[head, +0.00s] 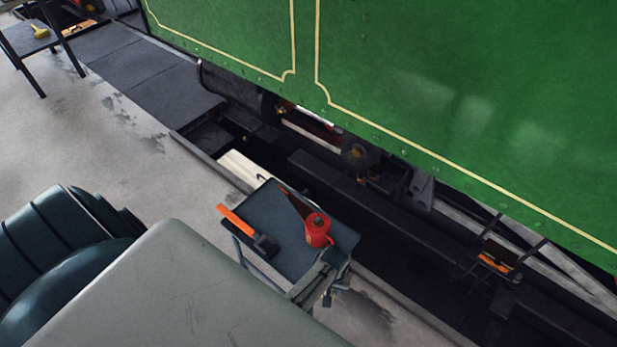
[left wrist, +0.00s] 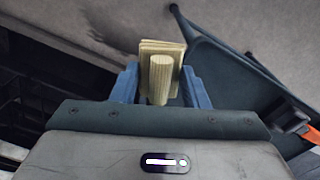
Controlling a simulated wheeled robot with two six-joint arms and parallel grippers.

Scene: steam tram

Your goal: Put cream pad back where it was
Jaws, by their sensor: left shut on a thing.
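The cream pad (left wrist: 163,50) is a flat, pale block with a round cream post (left wrist: 160,78) standing in front of it in the left wrist view. My left gripper (left wrist: 162,88), with blue fingers, is shut on it, one finger on each side. Floor shows beyond the pad, and a dark tabletop lies to its right. My right gripper is in neither view.
A small dark table (head: 285,270) holds an orange-handled hammer (head: 238,220) and a red can (head: 318,231). Behind it run a dark pit (head: 400,235) and the green tram side (head: 450,90). Open floor (head: 90,140) lies to the left.

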